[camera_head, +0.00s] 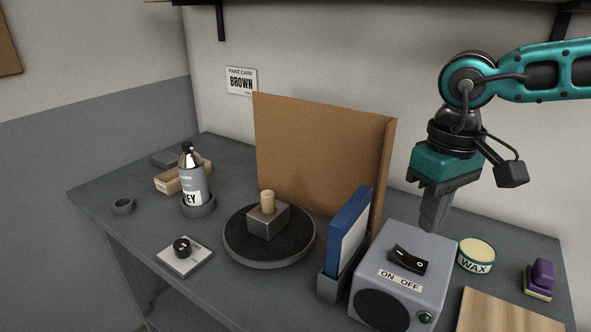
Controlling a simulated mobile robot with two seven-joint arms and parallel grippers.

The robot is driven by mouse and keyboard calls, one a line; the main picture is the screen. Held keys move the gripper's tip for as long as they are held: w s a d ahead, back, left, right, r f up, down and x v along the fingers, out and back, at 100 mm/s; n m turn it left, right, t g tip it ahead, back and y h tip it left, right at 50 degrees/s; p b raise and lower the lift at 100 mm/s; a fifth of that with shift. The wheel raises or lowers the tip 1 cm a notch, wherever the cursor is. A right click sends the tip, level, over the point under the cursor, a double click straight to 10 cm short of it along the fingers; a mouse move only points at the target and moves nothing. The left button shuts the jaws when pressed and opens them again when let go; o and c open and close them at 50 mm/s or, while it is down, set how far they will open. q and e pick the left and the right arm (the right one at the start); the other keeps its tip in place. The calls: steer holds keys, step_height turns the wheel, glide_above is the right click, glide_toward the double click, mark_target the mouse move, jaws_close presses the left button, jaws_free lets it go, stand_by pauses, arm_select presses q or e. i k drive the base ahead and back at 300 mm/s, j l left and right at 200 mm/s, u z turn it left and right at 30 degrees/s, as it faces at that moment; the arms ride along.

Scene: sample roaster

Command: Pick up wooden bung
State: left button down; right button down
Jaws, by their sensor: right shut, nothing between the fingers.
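The wooden bung (267,201) is a short pale tan cylinder. It stands upright on top of a small grey metal block (266,222), which sits on a round dark turntable (234,256) near the middle of the bench. My right gripper (433,222) points down at the right, above and behind the grey switch box. It is shut with nothing in it, well to the right of the bung and apart from it. My left gripper is not in view.
A tall brown board (320,150) stands behind the turntable. A blue binder (348,228) and the grey ON/OFF switch box (440,260) stand between bung and gripper. A WAX tin (477,249) is at right.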

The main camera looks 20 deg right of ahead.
mark_target(267, 197)
steer(key=k+j, duration=0.75)
steer(key=j, duration=0.2)
